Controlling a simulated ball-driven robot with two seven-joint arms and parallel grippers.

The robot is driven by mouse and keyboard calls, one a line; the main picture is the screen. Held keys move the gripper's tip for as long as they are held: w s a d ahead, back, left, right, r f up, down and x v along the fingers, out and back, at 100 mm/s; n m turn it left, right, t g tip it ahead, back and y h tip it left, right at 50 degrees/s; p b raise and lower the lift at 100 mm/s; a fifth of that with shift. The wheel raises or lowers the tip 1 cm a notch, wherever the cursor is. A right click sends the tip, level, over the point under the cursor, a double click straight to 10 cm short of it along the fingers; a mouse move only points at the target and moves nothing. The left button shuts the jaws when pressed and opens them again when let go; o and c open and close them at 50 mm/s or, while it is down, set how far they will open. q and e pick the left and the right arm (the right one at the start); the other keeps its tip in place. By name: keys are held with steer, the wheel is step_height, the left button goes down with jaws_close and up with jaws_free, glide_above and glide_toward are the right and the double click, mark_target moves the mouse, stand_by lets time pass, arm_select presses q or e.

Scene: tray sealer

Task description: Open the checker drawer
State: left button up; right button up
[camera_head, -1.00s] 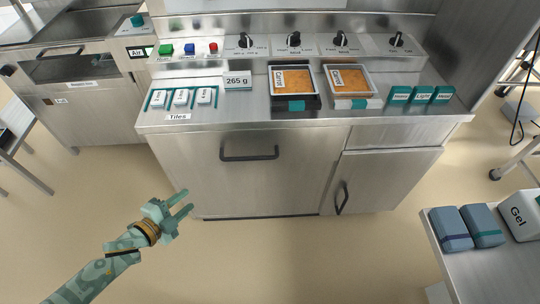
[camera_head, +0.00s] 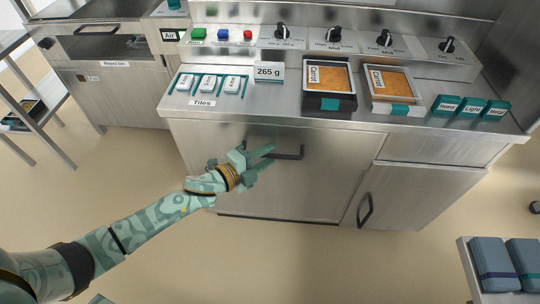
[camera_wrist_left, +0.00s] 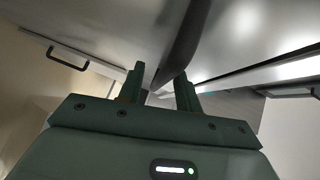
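The steel front (camera_head: 325,180) under the counter carries a dark horizontal bar handle (camera_head: 288,155). The front looks closed. I cannot tell from any label whether it is the checker drawer. My left gripper (camera_head: 270,157) is at the left part of this handle, fingers pointing right along it. In the left wrist view a dark bar (camera_wrist_left: 182,45) runs down toward the gap between the two fingers of my left gripper (camera_wrist_left: 160,90). The fingers are apart, and I cannot tell whether they touch the bar. My right gripper is not in view.
A cupboard door with a vertical handle (camera_head: 365,209) is to the right. The counter (camera_head: 270,113) above holds white tiles (camera_head: 208,83), two food trays and teal blocks (camera_head: 472,107). A side table with blue packs (camera_head: 490,262) stands at lower right. The floor in front is clear.

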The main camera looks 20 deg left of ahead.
arm_select(q)
steer(key=shift+w+d, duration=0.25)
steer(key=shift+w, duration=0.3)
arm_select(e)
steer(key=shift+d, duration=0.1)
arm_select(q)
jaws_close()
steer(key=shift+s, duration=0.2)
